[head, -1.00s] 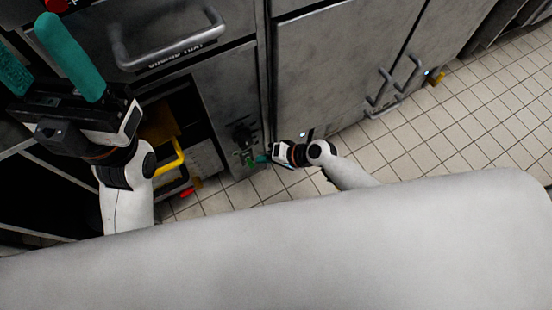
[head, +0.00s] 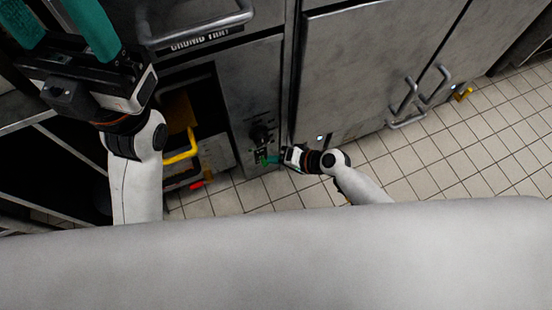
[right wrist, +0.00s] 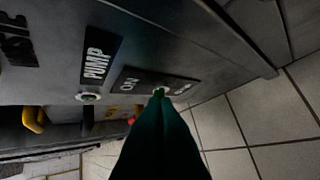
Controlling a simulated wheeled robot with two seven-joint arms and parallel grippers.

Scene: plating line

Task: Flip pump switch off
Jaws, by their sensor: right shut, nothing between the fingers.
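In the right wrist view, a dark PUMP label (right wrist: 97,55) sits on the grey panel, with an ON/OFF switch plate (right wrist: 132,83) beside it. My right gripper's shut green fingers (right wrist: 158,95) point at the middle of this plate. The tips cover the switch lever, so its position and any contact cannot be told. In the head view, my right gripper (head: 272,160) is low at the panel, just below a black knob (head: 261,134). My left gripper (head: 60,28) is at the upper left, its teal fingers wide apart and empty.
A round metal fitting (right wrist: 88,97) is beside the PUMP label. An open bay with a yellow handle (head: 182,148) is left of the panel. A steel cabinet with door handles (head: 405,98) stands to the right. Tiled floor (head: 480,140) is clear at right.

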